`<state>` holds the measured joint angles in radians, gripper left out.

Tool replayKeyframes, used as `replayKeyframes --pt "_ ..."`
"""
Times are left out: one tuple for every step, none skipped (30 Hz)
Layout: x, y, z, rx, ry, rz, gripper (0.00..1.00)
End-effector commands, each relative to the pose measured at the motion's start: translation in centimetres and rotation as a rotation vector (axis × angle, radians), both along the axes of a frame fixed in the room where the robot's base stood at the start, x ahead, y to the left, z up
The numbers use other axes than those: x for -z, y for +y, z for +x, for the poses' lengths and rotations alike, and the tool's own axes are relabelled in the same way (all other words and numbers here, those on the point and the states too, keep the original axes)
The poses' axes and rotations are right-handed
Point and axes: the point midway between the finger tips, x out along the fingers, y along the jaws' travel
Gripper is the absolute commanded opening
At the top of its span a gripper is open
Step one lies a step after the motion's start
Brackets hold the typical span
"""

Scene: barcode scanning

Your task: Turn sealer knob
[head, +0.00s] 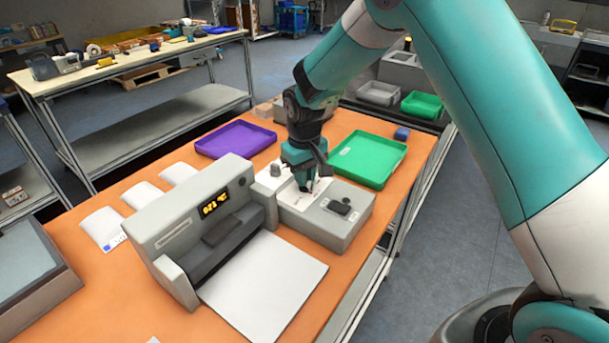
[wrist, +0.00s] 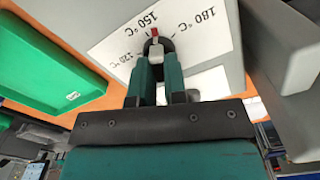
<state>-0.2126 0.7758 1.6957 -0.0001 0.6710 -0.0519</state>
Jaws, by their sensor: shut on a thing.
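The sealer (head: 210,225) is a grey machine on the orange table, with a yellow lit display. Beside it is a grey control box (head: 325,222) with a white dial plate. In the wrist view the dial plate (wrist: 115,45) reads 120, 150 and 180 °C. The knob (wrist: 156,50) is dark and round with a light grip bar, and a red mark sits at its edge near 150 °C. My gripper (wrist: 157,65) is shut on the knob from above, a green finger on each side. In the head view my gripper (head: 307,185) hides most of the knob.
A purple tray (head: 235,139) and a green tray (head: 368,158) lie behind the control box. Several white packets (head: 103,228) lie left of the sealer. A white sheet (head: 265,285) lies in front of it. A black part (head: 340,207) sits on the control box.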

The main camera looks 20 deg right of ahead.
Motion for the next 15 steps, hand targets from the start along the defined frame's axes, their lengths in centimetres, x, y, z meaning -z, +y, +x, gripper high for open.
replayKeyframes --pt "-0.11 -0.05 0.10 0.044 -0.003 0.000 0.00" --pt "-0.11 -0.06 0.10 0.072 -0.003 0.000 0.00" --pt "-0.12 -0.08 0.10 0.110 -0.003 0.000 0.00" --pt "-0.12 -0.09 0.11 0.139 -0.003 0.000 0.00" --pt "-0.12 -0.09 0.11 0.167 -0.003 0.001 0.00" --pt "-0.13 -0.11 0.11 0.205 -0.003 0.001 0.00" --pt "-0.13 -0.12 0.13 0.234 -0.003 0.001 0.00" --pt "-0.13 -0.13 0.12 0.262 -0.004 0.001 0.00" --pt "-0.14 -0.14 0.12 0.300 -0.004 0.001 0.00" --pt "-0.14 -0.15 0.12 0.329 -0.004 0.001 0.00" --pt "-0.14 -0.16 0.13 0.357 -0.004 0.001 0.00" --pt "-0.15 -0.18 0.13 0.394 -0.004 0.001 0.00" --pt "-0.15 -0.19 0.13 0.422 -0.004 0.001 0.00" --pt "-0.15 -0.20 0.14 0.450 -0.004 0.001 0.00" --pt "-0.15 -0.21 0.13 0.486 -0.005 0.001 0.00"
